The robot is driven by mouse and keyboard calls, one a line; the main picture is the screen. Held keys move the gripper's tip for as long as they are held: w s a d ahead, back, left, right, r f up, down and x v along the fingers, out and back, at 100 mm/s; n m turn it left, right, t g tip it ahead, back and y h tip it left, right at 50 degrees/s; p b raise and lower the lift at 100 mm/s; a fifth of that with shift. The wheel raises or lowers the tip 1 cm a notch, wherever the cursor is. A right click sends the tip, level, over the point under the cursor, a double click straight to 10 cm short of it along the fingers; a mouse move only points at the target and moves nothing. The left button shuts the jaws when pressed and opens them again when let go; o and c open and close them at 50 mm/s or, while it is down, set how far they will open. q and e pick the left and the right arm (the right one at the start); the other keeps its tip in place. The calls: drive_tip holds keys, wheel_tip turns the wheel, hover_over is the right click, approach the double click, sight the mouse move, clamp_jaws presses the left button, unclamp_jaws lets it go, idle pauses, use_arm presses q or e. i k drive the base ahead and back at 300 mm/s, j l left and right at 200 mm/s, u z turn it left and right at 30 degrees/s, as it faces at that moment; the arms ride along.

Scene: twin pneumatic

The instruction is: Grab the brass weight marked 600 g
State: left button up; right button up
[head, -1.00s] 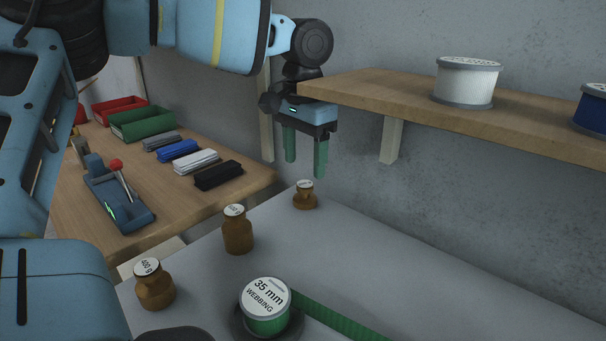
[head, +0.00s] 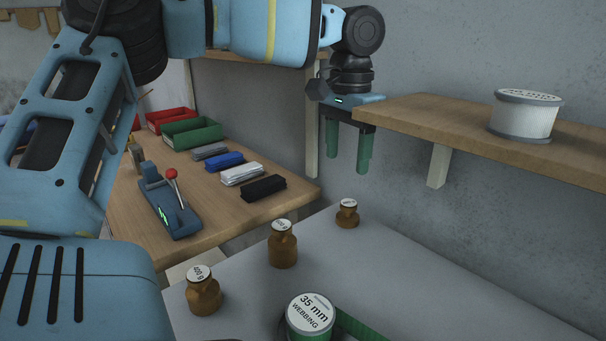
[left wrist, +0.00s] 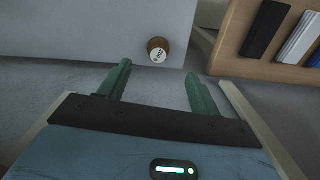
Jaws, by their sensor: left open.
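Three brass weights stand upright on the grey tabletop in the head view. The front left weight (head: 203,292) is marked 400 g. The middle weight (head: 282,246) and the smallest, rearmost weight (head: 347,214) have white top labels too small to read surely. My left gripper (head: 348,165) is open and empty, fingers pointing down, above and behind the rearmost weight. In the left wrist view one weight (left wrist: 158,50) shows just beyond the gap between the open fingers (left wrist: 158,70), touching neither; its label is not clearly legible. My right gripper is not in view.
A wooden shelf (head: 460,130) with a white spool (head: 525,115) juts out right beside my left gripper. A green webbing roll (head: 310,318) stands in front. The wooden bench (head: 225,212) on the left holds bins and coloured bars. The grey table (head: 420,275) is clear at right.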

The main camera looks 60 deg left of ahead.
sight(282, 245)
drive_tip(key=k, duration=1.45)
